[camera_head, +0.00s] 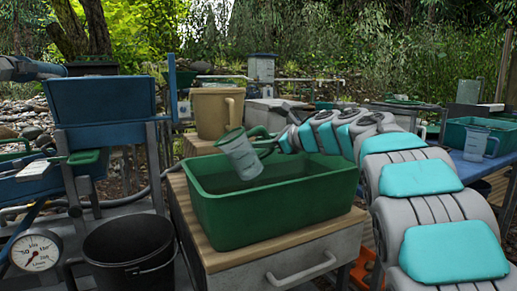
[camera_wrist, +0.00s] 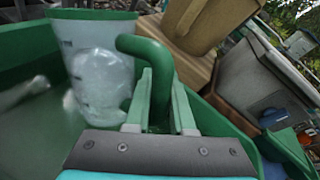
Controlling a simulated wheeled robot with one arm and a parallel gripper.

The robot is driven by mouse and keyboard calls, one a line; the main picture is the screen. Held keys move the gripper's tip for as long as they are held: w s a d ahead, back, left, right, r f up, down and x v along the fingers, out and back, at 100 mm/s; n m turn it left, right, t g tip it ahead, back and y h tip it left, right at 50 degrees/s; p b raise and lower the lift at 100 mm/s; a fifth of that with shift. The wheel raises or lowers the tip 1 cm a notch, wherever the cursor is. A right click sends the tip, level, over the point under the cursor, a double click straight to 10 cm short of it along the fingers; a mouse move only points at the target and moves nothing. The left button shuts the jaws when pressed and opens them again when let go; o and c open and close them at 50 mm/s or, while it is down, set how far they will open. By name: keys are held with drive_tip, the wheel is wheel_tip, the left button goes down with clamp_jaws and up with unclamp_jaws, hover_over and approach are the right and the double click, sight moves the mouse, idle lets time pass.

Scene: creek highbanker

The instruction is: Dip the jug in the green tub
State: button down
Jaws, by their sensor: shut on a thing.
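A clear jug (camera_head: 240,156) with a green rim and green handle is tilted over the green tub (camera_head: 275,220), its lower part inside the tub's outline. It also shows in the wrist view (camera_wrist: 95,65). My gripper (camera_head: 275,142) is shut on the jug's green handle; the fingers (camera_wrist: 162,105) show on either side of it in the wrist view. The tub stands on a wood-topped cabinet. In the wrist view the tub's inside holds murky greenish water (camera_wrist: 30,115). I cannot tell whether the jug touches the water.
A tan bucket (camera_head: 213,112) stands behind the tub. A blue hopper (camera_head: 98,100) on a frame, a black bucket (camera_head: 130,250) and a pressure gauge (camera_head: 36,250) are at the left. Another clear jug (camera_head: 476,144) stands on a blue table at the right.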

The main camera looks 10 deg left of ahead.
sight(265, 130)
drive_tip(key=r+m+y+b, duration=0.1)
drive_tip(key=d+r+m+y+b, duration=0.1)
drive_tip(key=r+m, duration=0.1)
drive_tip(key=shift+w+r+t, duration=0.1)
drive_tip(key=shift+w+t, duration=0.1)
drive_tip(key=shift+t, duration=0.1)
drive_tip(key=shift+w+d+r+m+y+b, duration=0.25)
drive_tip(key=shift+d+r+m+y+b, duration=0.15)
drive_tip(key=shift+d+r+m+b, duration=0.15)
drive_tip(key=shift+d, duration=0.1)
